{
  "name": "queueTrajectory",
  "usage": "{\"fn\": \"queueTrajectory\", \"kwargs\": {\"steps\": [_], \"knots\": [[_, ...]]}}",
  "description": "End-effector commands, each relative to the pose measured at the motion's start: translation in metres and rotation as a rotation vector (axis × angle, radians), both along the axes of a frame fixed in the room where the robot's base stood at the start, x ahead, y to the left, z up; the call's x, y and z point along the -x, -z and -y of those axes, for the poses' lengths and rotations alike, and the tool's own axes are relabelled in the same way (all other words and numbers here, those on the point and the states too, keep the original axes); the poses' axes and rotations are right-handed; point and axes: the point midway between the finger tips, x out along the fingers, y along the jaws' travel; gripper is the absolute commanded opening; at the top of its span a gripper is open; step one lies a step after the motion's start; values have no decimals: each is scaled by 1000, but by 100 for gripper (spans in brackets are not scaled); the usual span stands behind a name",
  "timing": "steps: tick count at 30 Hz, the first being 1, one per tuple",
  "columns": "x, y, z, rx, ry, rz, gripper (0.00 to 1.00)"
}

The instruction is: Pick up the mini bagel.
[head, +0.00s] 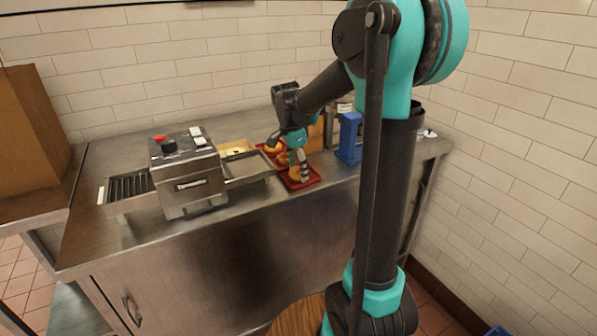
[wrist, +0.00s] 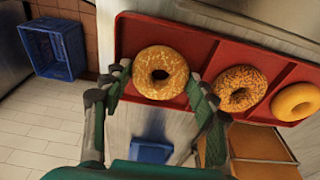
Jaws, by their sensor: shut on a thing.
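A golden-brown, speckled mini bagel (wrist: 172,87) sits between the two fingertips of my gripper (wrist: 158,77) in the wrist view. The fingers press it from both sides. It lies over the left end of a red tray (wrist: 140,35) and overlaps the tray's near rim; whether it touches the tray is unclear. In the head view my gripper (head: 298,158) is low over the counter, by a red tray (head: 310,184) with an orange-brown bagel (head: 294,174). The fingers partly hide that area.
To the right in the wrist view are a seeded bagel (wrist: 233,103) and a plain bagel (wrist: 297,100). A steel machine (head: 188,170) stands left on the counter, a blue object (head: 350,140) right. A blue crate (wrist: 55,47) is on the floor.

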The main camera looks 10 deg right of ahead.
Motion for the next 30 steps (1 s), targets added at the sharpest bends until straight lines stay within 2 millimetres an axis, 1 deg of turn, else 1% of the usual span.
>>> {"fn": "queueTrajectory", "kwargs": {"steps": [5,8,11,15,21,25,30], "knots": [[0,-11,0,0,0,0,32],[0,-24,0,0,0,0,32],[0,-46,0,0,0,0,32],[1,-87,0,0,0,0,32],[0,-140,0,0,0,0,32],[0,-167,0,0,0,0,32],[0,-190,0,0,0,0,32]]}}
